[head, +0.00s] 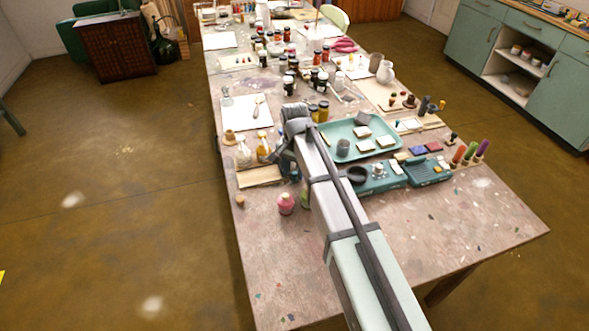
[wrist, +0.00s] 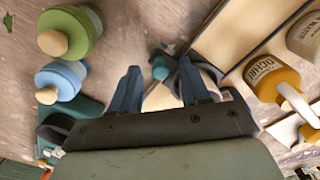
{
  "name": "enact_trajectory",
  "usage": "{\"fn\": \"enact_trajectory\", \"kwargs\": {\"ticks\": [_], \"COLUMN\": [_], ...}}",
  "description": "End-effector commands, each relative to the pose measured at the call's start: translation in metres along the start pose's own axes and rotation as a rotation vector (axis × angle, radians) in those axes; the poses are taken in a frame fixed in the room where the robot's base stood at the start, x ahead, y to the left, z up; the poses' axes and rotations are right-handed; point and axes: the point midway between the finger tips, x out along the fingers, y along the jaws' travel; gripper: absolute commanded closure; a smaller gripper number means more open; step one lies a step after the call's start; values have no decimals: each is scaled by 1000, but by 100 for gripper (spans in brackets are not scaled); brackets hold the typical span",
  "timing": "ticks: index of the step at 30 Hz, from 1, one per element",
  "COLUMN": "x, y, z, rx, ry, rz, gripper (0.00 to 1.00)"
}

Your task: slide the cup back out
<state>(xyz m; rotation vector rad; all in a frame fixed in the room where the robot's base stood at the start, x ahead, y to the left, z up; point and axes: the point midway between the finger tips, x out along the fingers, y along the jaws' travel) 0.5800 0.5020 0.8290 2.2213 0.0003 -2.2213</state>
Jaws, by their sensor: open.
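My gripper shows in the wrist view with its two blue fingers (wrist: 159,90) apart. A small teal round piece (wrist: 160,68) shows between and beyond the fingertips. A pale, dark-edged rounded thing (wrist: 208,76) shows just beyond the right finger, partly hidden by it; I cannot tell whether it is a cup. In the head view, a grey cup (head: 343,147) stands at the left side of the teal tray (head: 386,128), and another grey cup-like piece (head: 362,118) lies near its back. I cannot tell which cup is meant. The arm hides the gripper's fingers in the head view.
An ochre bottle (wrist: 272,78) and a white bottle (wrist: 304,36) stand right of the gripper in the wrist view. Blue (wrist: 62,80) and green (wrist: 72,32) bottles stand left. The table's front is mostly clear.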

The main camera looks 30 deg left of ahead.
Motion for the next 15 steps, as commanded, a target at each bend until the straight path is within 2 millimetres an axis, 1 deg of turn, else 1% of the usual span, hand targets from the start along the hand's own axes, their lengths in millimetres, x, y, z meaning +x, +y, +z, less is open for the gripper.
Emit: {"fn": "enact_trajectory", "kwargs": {"ticks": [4, 5, 15], "x": [0, 0, 0], "y": [0, 0, 0], "z": [0, 0, 0], "rx": [0, 0, 0], "ry": [0, 0, 0], "rz": [0, 0, 0], "gripper": [54, 56, 88]}}
